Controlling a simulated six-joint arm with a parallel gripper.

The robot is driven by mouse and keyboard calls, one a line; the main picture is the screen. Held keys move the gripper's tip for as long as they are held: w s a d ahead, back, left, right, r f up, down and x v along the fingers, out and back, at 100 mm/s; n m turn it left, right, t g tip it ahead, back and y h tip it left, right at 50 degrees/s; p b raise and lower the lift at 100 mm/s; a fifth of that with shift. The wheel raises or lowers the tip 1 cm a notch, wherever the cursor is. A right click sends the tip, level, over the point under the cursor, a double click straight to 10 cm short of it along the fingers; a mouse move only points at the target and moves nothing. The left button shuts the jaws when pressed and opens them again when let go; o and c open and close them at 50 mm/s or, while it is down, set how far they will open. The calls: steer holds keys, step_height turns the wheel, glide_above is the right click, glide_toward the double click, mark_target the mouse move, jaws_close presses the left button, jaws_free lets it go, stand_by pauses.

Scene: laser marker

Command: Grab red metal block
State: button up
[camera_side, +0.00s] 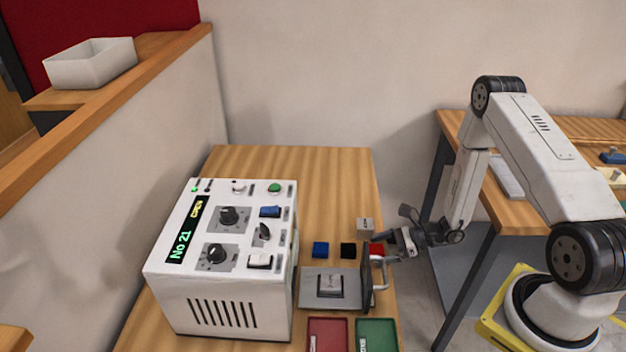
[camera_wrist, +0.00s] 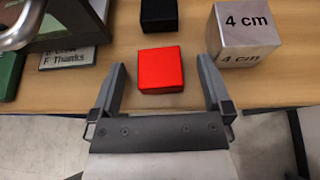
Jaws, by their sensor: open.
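The red metal block (camera_wrist: 161,70) lies on the wooden table in the wrist view, centred ahead of and between my two fingers. In the side view the red block (camera_side: 377,249) is partly hidden by my gripper. My gripper (camera_wrist: 161,75) is open, with one finger on each side of the block and visible gaps between. In the side view my gripper (camera_side: 384,244) is at the table's right edge, beside the block. I cannot tell its exact height over the table.
A black block (camera_wrist: 159,14) sits just beyond the red one, and a silver 4 cm cube (camera_wrist: 242,36) stands close to the right finger. A blue block (camera_side: 320,250), the white machine (camera_side: 222,262), its open hinged door (camera_side: 367,276), and red (camera_side: 327,335) and green (camera_side: 376,335) trays are nearby.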

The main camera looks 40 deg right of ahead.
jaws_close()
steer(key=shift+r, duration=0.15)
steer(key=shift+r, duration=1.05)
steer(key=s+a+r, duration=0.2)
steer(key=s+r, duration=0.8)
steer(key=s, duration=0.3)
steer(key=shift+s+a+r, duration=0.15)
steer(key=shift+s+r, duration=0.2)
steer(key=shift+s, duration=0.05)
steer(key=shift+w, duration=0.1)
